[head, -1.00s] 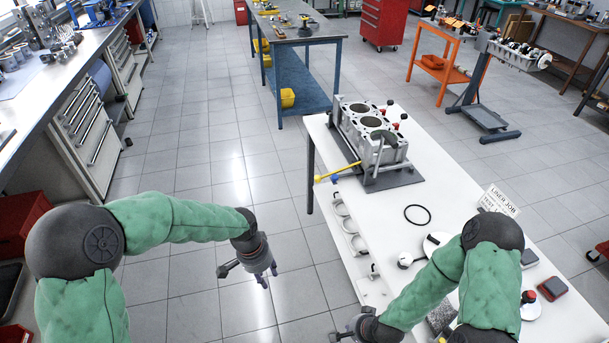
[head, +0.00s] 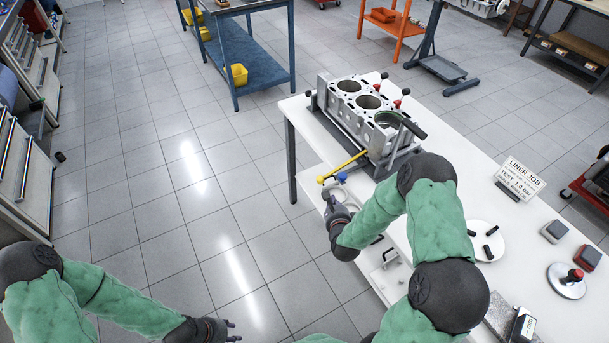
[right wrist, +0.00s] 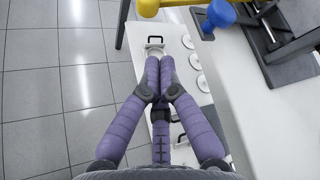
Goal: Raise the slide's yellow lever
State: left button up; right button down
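The yellow lever (head: 342,166) sticks out from the near-left side of the engine block fixture (head: 375,115), sloping down to a yellow ball end. A blue knob (head: 341,177) sits just beside it. My right gripper (head: 328,197) is just below the lever's ball end, apart from it, over the table's left edge. In the right wrist view the lever's yellow end (right wrist: 148,8) and the blue knob (right wrist: 221,13) show at the top edge, beyond the fingertips. The right fingers (right wrist: 160,62) converge at their tips with nothing between them. My left gripper (head: 234,331) is low over the floor, empty, its tips apart.
The white table (head: 455,170) holds a "LINER JOB" sign (head: 521,177), a round white plate (head: 487,241) with black pieces and several small items to the right. Handled white parts (right wrist: 155,48) sit on a lower shelf. Floor left of the table is clear.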

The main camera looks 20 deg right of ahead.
aim_at(326, 175)
pick_arm(q)
jog(key=shift+a+f, duration=0.15)
jog(key=shift+a, duration=0.1)
pick_arm(e)
jog(key=shift+w+r+m, duration=0.3)
jog(key=shift+w, duration=0.1)
